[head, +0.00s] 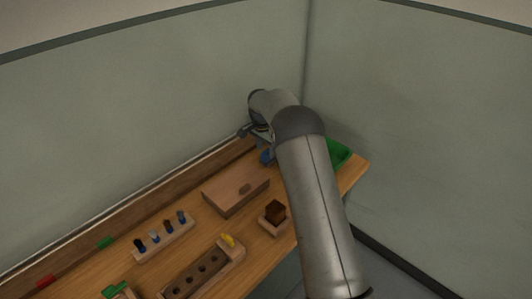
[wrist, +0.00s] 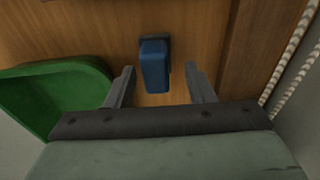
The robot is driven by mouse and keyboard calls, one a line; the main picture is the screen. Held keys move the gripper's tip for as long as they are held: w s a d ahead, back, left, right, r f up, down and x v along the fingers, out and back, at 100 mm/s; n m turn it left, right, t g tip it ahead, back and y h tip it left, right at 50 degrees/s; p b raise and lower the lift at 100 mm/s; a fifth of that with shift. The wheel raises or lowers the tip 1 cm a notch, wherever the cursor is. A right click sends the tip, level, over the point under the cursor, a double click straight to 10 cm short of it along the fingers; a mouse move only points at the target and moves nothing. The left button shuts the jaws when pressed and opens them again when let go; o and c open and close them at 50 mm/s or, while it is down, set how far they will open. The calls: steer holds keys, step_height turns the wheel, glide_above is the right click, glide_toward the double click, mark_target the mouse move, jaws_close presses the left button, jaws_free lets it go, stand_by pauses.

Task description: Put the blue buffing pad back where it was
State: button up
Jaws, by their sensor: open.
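The blue buffing pad (wrist: 155,66) shows in the wrist view as a blue block with a dark part at its far end, on or just above the wooden bench. My gripper (wrist: 160,84) is open, with one finger on each side of the pad and a gap on both sides. In the head view the pad (head: 266,157) is a small blue patch under my gripper (head: 262,142), mostly hidden by my arm. I cannot tell whether the pad stands or lies.
A green tray (wrist: 60,98) is close beside the left finger; its edge shows in the head view (head: 338,153). A wooden box (head: 236,190), a dark brown block (head: 275,211), a peg rack (head: 163,238) and a holed block (head: 205,268) stand on the bench. Walls enclose the back and right.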

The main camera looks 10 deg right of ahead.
mark_target(263, 153)
step_height(263, 153, up, 10)
steer(key=s+r+n, duration=0.3)
steer(key=s+r, duration=0.3)
steer(key=s, duration=0.6)
steer(key=s+f+n, duration=0.1)
steer(key=s+n, duration=0.3)
steer(key=s, duration=1.3)
steer(key=s+f+n+y, duration=0.1)
steer(key=s+n, duration=0.3)
steer(key=s, duration=1.4)
steer(key=shift+a+f+b, duration=0.25)
steer(key=shift+f+b, duration=0.15)
steer(key=shift+f, duration=0.05)
